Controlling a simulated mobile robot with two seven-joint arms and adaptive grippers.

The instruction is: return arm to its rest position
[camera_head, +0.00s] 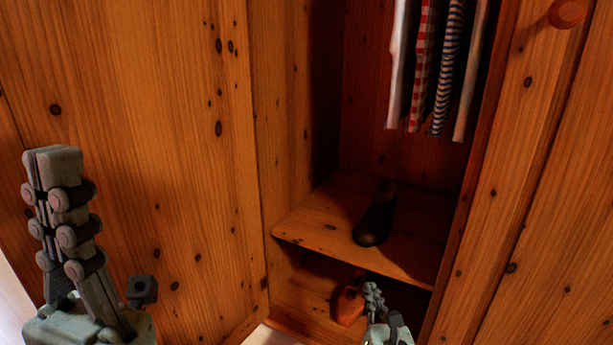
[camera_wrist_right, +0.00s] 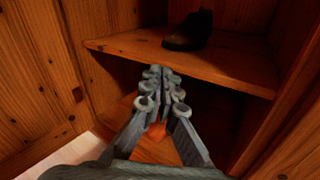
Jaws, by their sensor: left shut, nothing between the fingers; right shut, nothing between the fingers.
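My left gripper (camera_head: 55,165) stands at the left in the head view, fingers pointing up, shut and empty, in front of the wooden panel. My right gripper (camera_head: 371,290) is low in the open wardrobe in the head view, shut and empty. It also fills the middle of the right wrist view (camera_wrist_right: 162,72), its fingertips just below the shelf edge in the picture. Whether it touches the shelf I cannot tell.
A dark shoe (camera_head: 376,214) stands on the wardrobe shelf (camera_head: 318,225). An orange-brown item (camera_head: 349,304) lies in the lower compartment near my right gripper. Several garments (camera_head: 418,70) hang above. Wooden panels flank the opening, with a round knob (camera_head: 567,12) at the upper right.

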